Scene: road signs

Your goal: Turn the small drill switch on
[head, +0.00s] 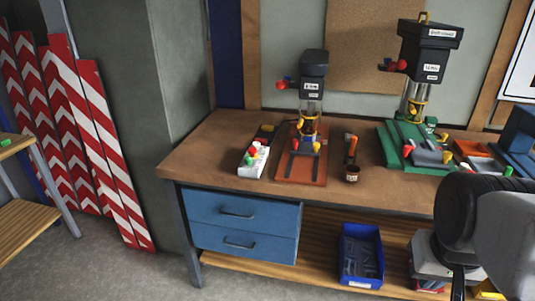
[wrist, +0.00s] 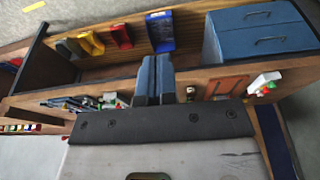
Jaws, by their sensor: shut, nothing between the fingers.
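The small drill (head: 313,75) stands on an orange base plate (head: 290,175) on the left half of the workbench. A white switch box (head: 253,162) with red and green buttons lies just left of the plate. In the wrist view the switch box (wrist: 264,82) and orange plate (wrist: 228,87) show at right, with the picture turned about. My gripper (wrist: 154,62) is shut and empty, apart from both. My arm is at the right in the head view; the fingertips are not clear there.
A larger drill (head: 428,60) on a green base (head: 395,150) stands to the right. A small cup and an orange-handled tool (head: 351,160) sit between the drills. Blue drawers (head: 240,225) and a blue bin (head: 361,255) are below. The bench's front left is clear.

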